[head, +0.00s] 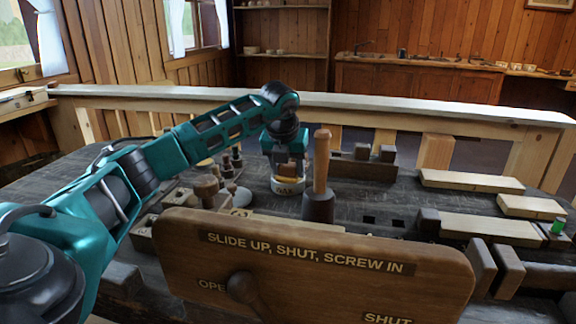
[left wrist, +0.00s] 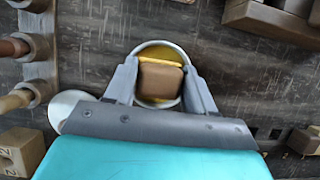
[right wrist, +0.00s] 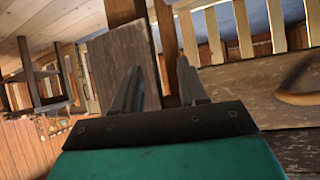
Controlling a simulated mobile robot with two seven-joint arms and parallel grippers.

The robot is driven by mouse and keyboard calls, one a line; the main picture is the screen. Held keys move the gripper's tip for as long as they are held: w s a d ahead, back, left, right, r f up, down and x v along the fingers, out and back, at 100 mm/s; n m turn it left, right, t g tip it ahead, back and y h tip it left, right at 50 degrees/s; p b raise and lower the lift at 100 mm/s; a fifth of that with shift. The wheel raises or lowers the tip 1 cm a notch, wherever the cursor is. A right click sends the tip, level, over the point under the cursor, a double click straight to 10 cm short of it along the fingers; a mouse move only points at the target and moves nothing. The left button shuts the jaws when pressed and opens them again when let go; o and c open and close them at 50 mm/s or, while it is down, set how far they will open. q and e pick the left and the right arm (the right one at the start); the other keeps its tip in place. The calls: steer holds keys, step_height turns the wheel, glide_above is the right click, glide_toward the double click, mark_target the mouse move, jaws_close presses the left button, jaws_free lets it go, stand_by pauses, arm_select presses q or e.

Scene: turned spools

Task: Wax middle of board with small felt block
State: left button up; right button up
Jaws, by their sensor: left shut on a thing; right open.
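My left gripper (head: 287,166) is shut on a small brown felt block (left wrist: 161,82) with a yellow edge. The block is at the mouth of a round wax tin (head: 287,187). In the left wrist view the tin's rim (left wrist: 160,44) surrounds the block, with yellow wax around it; whether it touches the wax is hidden. Several pale boards lie at the right: one (head: 490,228) beside dark wooden blocks, one (head: 472,181) farther back, and a short one (head: 531,206). I cannot tell which is the task's board. My right gripper (right wrist: 155,78) is open and empty, outside the head view.
A mallet (head: 320,172) stands upright just right of the tin. Turned spools (head: 207,187) crowd its left. A lettered wooden panel with a knob (head: 340,250) blocks the bench front. A pale rail (head: 330,103) runs behind.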

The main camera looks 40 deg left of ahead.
stand_by(0.5)
arm_select(q)
step_height(320, 180, up, 6)
steer(key=p, duration=0.5)
steer(key=shift+f, duration=0.1)
steer(key=shift+r+p, duration=0.3)
steer(key=shift+p, duration=0.15)
steer(key=shift+r, duration=0.25)
